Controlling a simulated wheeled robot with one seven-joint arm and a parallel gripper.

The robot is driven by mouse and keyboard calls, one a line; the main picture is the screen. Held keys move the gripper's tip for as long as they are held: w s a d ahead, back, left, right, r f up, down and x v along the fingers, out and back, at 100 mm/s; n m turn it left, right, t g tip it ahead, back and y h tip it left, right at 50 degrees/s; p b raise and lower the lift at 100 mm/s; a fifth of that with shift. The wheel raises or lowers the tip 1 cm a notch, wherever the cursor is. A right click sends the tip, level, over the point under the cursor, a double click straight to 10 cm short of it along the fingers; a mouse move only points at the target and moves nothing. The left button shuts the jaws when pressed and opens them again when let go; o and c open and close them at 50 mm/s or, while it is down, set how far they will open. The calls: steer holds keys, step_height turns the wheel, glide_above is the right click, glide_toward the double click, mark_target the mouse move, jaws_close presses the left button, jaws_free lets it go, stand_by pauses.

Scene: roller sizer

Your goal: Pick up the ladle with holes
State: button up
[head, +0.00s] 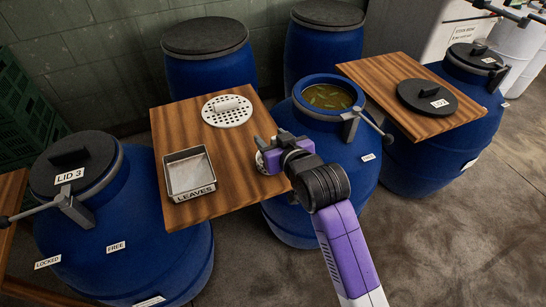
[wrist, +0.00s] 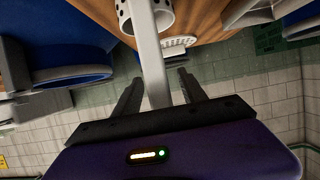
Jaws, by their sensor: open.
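The ladle with holes shows in the wrist view as a pale perforated cup (wrist: 157,17) with a long straight handle (wrist: 151,70). The handle runs between the two fingers of my open gripper (wrist: 160,74), with a gap visible on the right side. In the head view my gripper (head: 268,150) is at the right edge of the left wooden board (head: 222,178). A small pale part of the ladle (head: 260,161) shows beside it; the rest is hidden behind my gripper.
A round perforated plate (head: 232,118) and a metal tray labelled LEAVES (head: 189,174) lie on the left board. An open blue barrel (head: 325,122) with greenish liquid stands right of my gripper. A dark lid (head: 427,98) lies on the right board (head: 385,70).

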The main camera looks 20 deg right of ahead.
steer(key=shift+w+f, duration=0.1)
steer(key=shift+w, duration=0.1)
jaws_close()
stand_by(0.3)
